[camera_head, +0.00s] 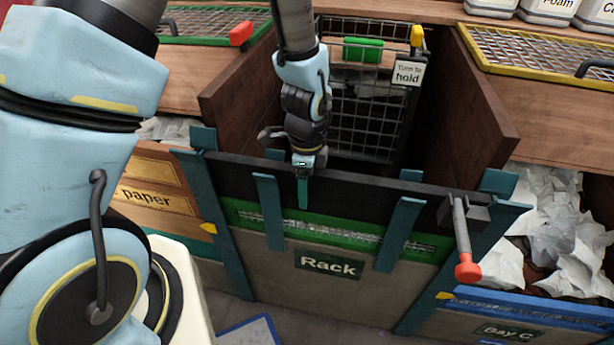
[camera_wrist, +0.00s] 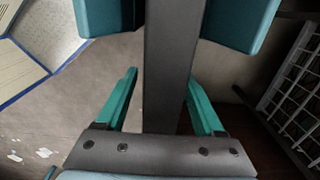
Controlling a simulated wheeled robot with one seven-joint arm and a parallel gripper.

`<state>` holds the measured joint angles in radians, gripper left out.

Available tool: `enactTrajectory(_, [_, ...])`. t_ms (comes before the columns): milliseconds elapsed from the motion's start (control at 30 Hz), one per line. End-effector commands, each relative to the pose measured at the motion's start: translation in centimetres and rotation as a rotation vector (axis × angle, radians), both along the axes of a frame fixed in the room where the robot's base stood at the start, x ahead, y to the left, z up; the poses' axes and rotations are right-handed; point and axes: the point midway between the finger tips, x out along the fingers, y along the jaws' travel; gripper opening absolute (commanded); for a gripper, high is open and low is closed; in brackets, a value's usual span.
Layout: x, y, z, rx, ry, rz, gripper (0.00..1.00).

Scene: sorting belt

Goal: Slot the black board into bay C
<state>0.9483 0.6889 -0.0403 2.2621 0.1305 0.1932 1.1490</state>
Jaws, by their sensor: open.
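The black board (camera_head: 350,188) stands on edge in the rack, behind teal uprights. The rack's front (camera_head: 285,270) carries a "Rack" label. My gripper (camera_head: 303,185) points down at the board's top edge, left of its middle. In the wrist view the board's edge (camera_wrist: 168,60) runs between my two teal fingers (camera_wrist: 161,75), with a gap on each side. The fingers are open and do not grip it. The far finger is hidden behind the board in the head view. Bay C, marked by its label (camera_head: 508,332), is at the lower right, with a blue rim (camera_head: 530,308); its inside is only partly seen.
A lever with a red knob (camera_head: 467,268) sticks out at the rack's right end. Brown panels (camera_head: 470,100) flank a wire cage (camera_head: 365,115) behind the board. Crumpled white paper (camera_head: 555,225) fills the space on the right. A paper bin (camera_head: 150,198) is on the left.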

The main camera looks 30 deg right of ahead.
Motion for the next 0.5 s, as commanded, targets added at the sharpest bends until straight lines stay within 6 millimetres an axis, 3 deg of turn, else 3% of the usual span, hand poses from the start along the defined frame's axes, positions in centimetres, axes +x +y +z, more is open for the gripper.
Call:
enactTrajectory(300, [0.02, -0.02, -0.21, -0.001, -0.001, 0.0, 0.69])
enactTrajectory(500, [0.02, -0.01, -0.2, -0.001, -0.001, 0.0, 0.46])
